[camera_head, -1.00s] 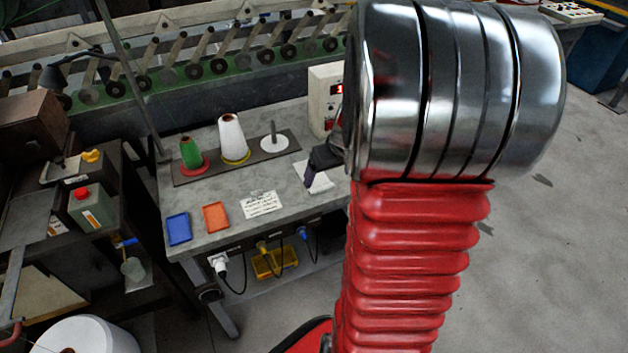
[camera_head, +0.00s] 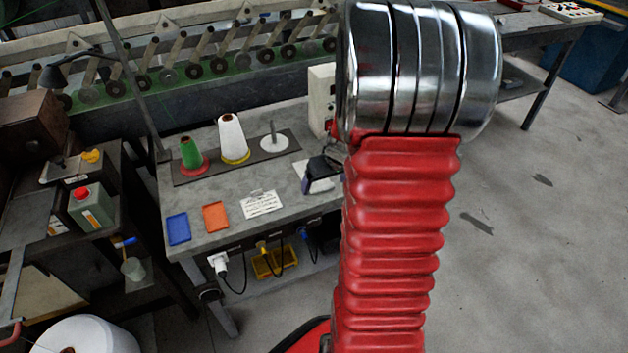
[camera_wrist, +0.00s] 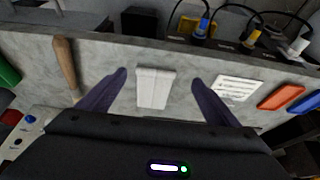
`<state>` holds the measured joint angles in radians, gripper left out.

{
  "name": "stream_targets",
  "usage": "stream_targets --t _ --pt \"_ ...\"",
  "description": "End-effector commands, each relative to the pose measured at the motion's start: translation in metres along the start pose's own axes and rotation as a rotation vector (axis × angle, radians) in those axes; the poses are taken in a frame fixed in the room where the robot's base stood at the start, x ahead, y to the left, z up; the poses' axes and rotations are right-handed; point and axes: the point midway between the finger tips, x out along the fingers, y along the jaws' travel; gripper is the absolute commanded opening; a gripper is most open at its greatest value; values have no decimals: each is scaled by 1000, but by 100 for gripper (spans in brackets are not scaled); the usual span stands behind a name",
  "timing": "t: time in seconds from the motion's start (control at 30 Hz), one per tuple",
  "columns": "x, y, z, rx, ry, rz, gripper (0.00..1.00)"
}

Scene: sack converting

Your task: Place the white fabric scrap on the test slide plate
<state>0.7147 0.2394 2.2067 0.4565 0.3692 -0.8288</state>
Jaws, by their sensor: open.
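In the wrist view, a white flat piece (camera_wrist: 153,90) with a wider band across its far end lies on the grey table between my fingers. I cannot tell whether it is the fabric scrap, the test slide plate, or one on the other. In the head view, part of a white piece (camera_head: 299,172) shows beside my gripper, the rest hidden behind it. My gripper (camera_wrist: 159,77) is open, its dark purple fingers apart on either side of the white piece with nothing held. In the head view my gripper (camera_head: 322,177) is over the table's right part.
A paper note (camera_head: 262,203), an orange tray (camera_head: 215,217) and a blue tray (camera_head: 178,229) lie along the front. Thread cones and a bare spindle (camera_head: 273,138) stand behind. A meter box (camera_head: 320,100) is at the back right. A wooden handle (camera_wrist: 66,65) lies left in the wrist view.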

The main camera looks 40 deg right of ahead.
Motion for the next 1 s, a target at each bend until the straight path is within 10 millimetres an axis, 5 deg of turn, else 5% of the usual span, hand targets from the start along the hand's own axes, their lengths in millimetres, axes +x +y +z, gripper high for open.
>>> stream_targets --t 0.5,1.0 --pt "46 7 -2 1 -2 -1 84" --pt "49 7 -2 0 -1 0 84"
